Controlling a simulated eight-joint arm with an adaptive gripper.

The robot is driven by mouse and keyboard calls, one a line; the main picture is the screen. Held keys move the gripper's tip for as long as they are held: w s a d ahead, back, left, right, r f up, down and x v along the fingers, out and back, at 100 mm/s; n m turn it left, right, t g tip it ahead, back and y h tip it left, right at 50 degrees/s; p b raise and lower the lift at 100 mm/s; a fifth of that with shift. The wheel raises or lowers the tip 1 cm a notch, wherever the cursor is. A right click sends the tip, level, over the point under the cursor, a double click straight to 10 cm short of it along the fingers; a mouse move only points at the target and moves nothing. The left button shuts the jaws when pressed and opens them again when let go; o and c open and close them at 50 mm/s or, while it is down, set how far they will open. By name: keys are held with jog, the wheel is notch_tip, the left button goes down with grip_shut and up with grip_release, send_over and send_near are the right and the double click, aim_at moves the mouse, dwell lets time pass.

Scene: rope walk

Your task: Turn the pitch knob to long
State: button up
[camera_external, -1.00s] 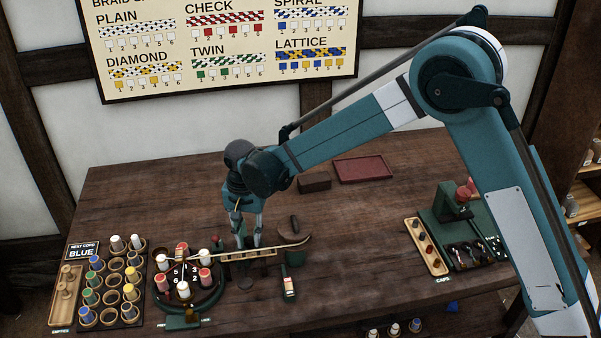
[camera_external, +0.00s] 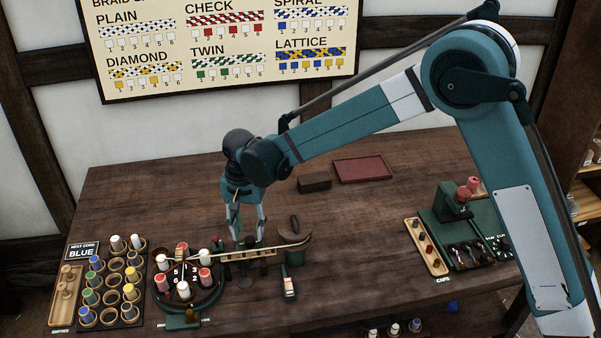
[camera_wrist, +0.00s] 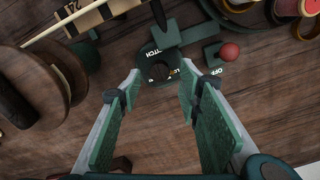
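The pitch knob (camera_wrist: 160,69) is a small dark round knob on a green plate, with the word PITCH beside it and a partly covered label starting LO. In the wrist view it lies just beyond and between my fingertips. I cannot clearly tell which way it points. My gripper (camera_wrist: 162,84) is open and empty, with green-padded fingers apart on either side below the knob. In the external view my gripper (camera_external: 248,236) points down just behind the pale rope and the numbered strip; there the knob is hidden or too small to tell.
A red ball-topped control (camera_wrist: 230,50) marked OFF sits right of the knob. The bobbin carousel (camera_external: 183,300) and rope (camera_external: 280,245) are close by. A red tray (camera_external: 362,170) lies behind; the table's back left is clear.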

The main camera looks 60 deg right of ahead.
aim_at(250, 240)
notch_tip(250, 240, up, 9)
dwell(0.4)
jog(key=shift+f, duration=0.1)
jog(key=shift+s, duration=0.1)
dwell(0.3)
jog(key=s+a+r+n+t, duration=0.2)
jog(key=s+a+r+n, duration=0.1)
jog(key=s+r, duration=0.7)
jog(key=s+a+r+n+t, duration=0.15)
jog(key=s+r+n, duration=0.25)
jog(key=s+r, duration=0.6)
jog(key=s+a+f+n+t, duration=0.2)
jog(key=s+n, duration=0.1)
jog(key=s, duration=1)
jog(key=s+a+f+n+t, duration=0.1)
jog(key=s+a+n, duration=0.1)
jog(key=s, duration=1.2)
jog(key=shift+s+f+n+t, duration=0.15)
jog(key=shift+f+n+t, duration=0.25)
jog(key=shift+n, duration=0.4)
